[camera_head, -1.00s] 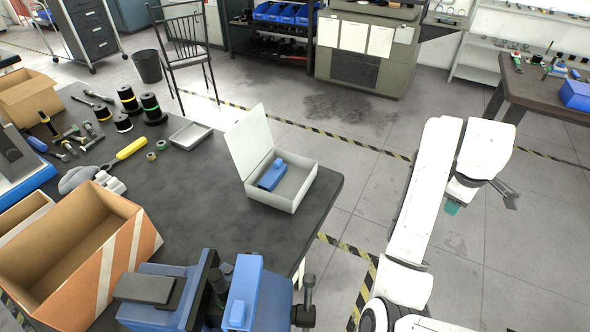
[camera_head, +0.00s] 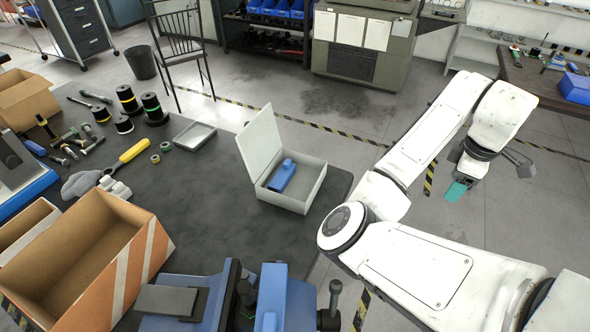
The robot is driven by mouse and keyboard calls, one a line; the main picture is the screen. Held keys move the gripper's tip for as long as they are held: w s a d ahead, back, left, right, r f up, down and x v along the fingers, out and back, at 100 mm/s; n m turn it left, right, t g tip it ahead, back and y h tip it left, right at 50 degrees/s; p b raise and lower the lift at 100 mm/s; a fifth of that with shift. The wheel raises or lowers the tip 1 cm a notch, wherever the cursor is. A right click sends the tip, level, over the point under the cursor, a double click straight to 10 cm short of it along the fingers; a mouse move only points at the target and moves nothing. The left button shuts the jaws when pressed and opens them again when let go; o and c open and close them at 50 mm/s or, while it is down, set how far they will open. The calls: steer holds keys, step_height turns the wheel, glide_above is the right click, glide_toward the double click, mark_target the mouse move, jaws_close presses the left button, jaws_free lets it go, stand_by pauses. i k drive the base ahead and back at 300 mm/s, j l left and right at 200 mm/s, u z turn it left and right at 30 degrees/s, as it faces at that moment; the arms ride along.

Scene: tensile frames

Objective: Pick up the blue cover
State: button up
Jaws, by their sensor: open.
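A small blue piece (camera_head: 282,176), which looks like the blue cover, lies inside an open white box (camera_head: 307,190) on the dark table. The box's lid stands raised on its left side. My gripper (camera_head: 490,180) hangs at the right over the floor, beyond the table's right edge and well apart from the box. Its jaws are open, with a teal pad showing on one finger and nothing seen between them. My white arm reaches in from the lower right. The underside of the blue piece is hidden.
A blue vise (camera_head: 272,295) stands at the table's front edge, with an orange-striped cardboard box (camera_head: 150,265) to its left. A shallow grey tray (camera_head: 195,136), spools and hand tools lie farther left.

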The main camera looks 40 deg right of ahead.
mark_target(281, 179)
steer(key=i+j, duration=0.25)
steer(key=i, duration=0.15)
steer(key=i+j, duration=0.25)
steer(key=i, duration=0.15)
steer(key=i+j, duration=0.25)
steer(key=i, duration=0.15)
